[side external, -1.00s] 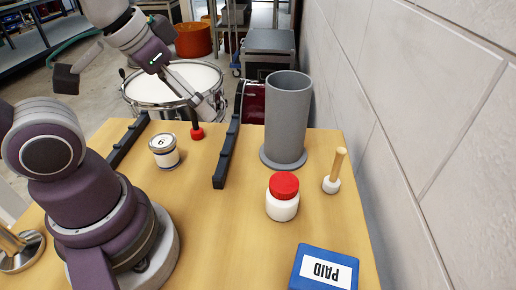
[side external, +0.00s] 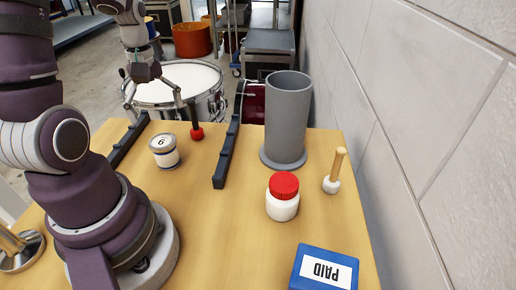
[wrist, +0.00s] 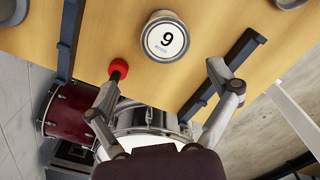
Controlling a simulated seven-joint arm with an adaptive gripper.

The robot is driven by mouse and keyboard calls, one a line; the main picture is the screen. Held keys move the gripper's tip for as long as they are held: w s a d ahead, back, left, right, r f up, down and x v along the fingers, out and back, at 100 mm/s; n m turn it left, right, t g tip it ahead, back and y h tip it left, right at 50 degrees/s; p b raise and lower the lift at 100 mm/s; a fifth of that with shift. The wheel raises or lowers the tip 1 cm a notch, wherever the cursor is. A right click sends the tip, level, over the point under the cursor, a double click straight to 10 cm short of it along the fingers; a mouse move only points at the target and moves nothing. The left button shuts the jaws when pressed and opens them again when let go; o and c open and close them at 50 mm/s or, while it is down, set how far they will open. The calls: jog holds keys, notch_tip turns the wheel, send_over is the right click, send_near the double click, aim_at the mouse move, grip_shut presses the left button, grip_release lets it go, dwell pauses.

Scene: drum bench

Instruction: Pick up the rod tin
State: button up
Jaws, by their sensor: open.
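My gripper (side external: 153,97) is open and empty in the side view, above the bench's far edge and beyond the tin. In the wrist view my gripper's spread fingers (wrist: 163,78) lie below the tin, not touching it.
Black rails (side external: 226,155) (side external: 128,142) run either side of the tin. A red-tipped black beater (side external: 197,133) is close by. A drum (side external: 170,88) is beyond the bench.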

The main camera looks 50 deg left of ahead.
aim_at(162, 140)
jog(key=f, duration=0.6)
jog(key=s+f, duration=0.1)
jog(key=f, duration=0.2)
jog(key=shift+d+f, duration=0.25)
jog(key=shift+f, duration=0.15)
jog(key=shift+c, duration=0.3)
jog(key=c, duration=1.2)
jog(key=shift+r, duration=0.1)
